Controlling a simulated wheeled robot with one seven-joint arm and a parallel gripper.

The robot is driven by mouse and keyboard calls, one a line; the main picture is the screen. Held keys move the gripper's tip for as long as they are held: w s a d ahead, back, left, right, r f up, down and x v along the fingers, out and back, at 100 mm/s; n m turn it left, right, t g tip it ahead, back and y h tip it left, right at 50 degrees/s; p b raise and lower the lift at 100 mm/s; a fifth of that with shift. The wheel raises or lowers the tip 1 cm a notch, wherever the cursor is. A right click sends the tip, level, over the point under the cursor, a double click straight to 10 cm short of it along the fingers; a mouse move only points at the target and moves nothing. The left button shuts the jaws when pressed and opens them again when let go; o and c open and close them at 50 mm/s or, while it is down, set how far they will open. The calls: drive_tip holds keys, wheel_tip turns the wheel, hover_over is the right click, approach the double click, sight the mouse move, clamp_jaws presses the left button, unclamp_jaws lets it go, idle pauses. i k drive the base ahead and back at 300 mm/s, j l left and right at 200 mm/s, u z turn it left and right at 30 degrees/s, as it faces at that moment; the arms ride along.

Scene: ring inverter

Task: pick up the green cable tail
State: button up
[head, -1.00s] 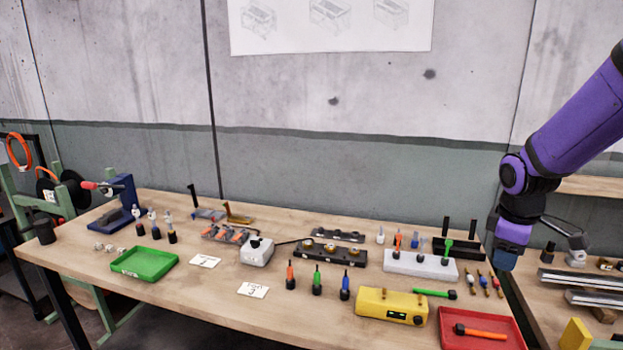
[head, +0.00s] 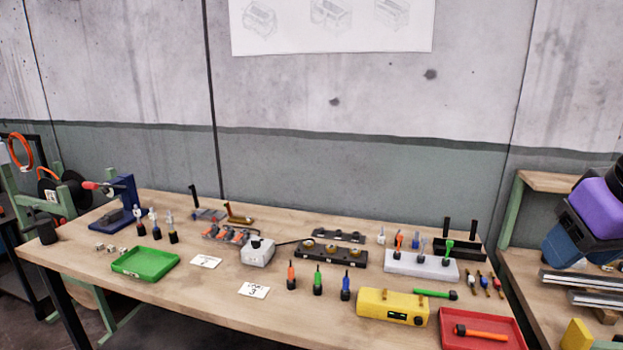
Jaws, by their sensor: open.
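Several green pieces are in the head view, and I cannot tell for sure which is the green cable tail. A short green piece (head: 317,281) stands upright on a black foot at the front middle of the bench, between an orange one (head: 291,275) and a blue one (head: 345,287). Another green-topped piece (head: 448,248) stands upright at the white block. Purple and dark blue links of my arm show at the right edge. My gripper's fingers are not visible. Nothing touches the green pieces.
A yellow box (head: 391,317) and a red tray (head: 450,340) holding an orange piece are at the front right. A white block (head: 420,268) holds upright pieces. A green tray (head: 145,277) is at the left.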

sight(453, 295)
drive_tip(key=i+j+z, duration=0.25)
drive_tip(key=i+j, duration=0.15)
drive_tip(key=i+j+z, duration=0.3)
drive_tip(key=j, duration=0.2)
